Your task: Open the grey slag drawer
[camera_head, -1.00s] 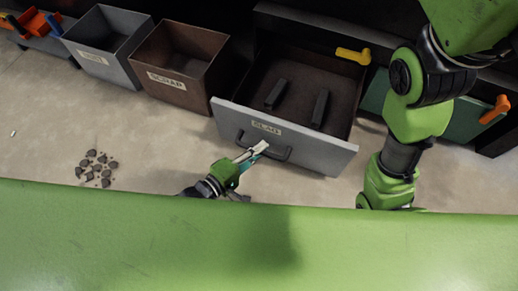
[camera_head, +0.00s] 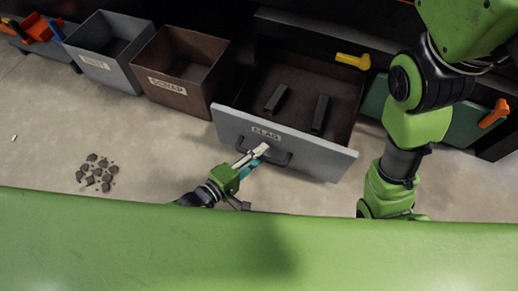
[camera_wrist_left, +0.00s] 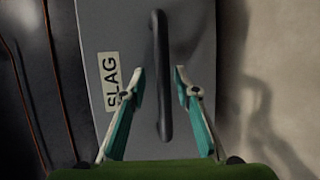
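The grey slag drawer (camera_head: 310,155) is pulled well out of the cabinet, with its inside showing. Its front carries a SLAG label (camera_head: 266,134) and a dark bar handle (camera_head: 285,159). The left wrist view shows the label (camera_wrist_left: 112,80) and the handle (camera_wrist_left: 161,65) close up. My left gripper (camera_head: 262,152) is at the handle. In the left wrist view its two fingers (camera_wrist_left: 160,74) stand apart on either side of the handle, with a gap showing on each side. My right arm (camera_head: 402,150) reaches down at the right; its gripper is hidden.
Two dark bars (camera_head: 319,113) lie inside the drawer. A brown SCRAP bin (camera_head: 190,94) and a grey bin (camera_head: 100,70) stand to the left. A green drawer front (camera_head: 455,125) is at the right.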

